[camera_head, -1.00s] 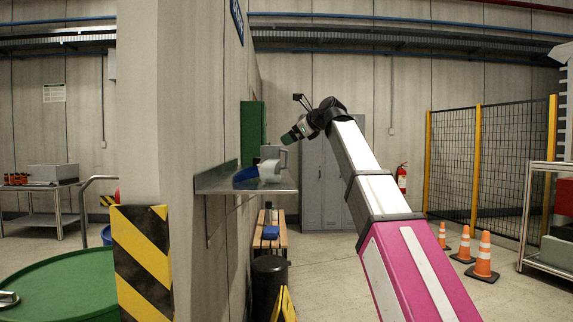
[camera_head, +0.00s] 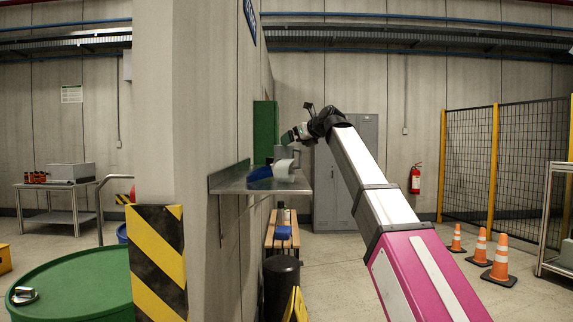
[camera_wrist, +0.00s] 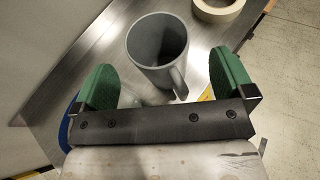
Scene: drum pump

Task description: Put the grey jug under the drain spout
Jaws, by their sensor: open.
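The grey jug (camera_wrist: 150,45) stands upright on a metal wall shelf (camera_wrist: 92,60), its open mouth toward the wrist camera and its handle toward the lower right. My gripper (camera_wrist: 163,80) is open and empty, with its green-padded fingers on either side of the jug's near part in the wrist view. I cannot tell whether they touch it. In the head view my gripper (camera_head: 291,136) is above the shelf (camera_head: 232,184), and the jug (camera_head: 281,153) shows only in part below it. I cannot make out the drain spout.
A roll of tape (camera_wrist: 218,8) lies near the jug, and a blue item (camera_head: 260,173) is on the shelf. A green drum (camera_head: 75,285) stands left of a striped pillar (camera_head: 158,262). A bench (camera_head: 283,232) and black bin (camera_head: 282,275) are below the shelf. Orange cones (camera_head: 501,262) stand right.

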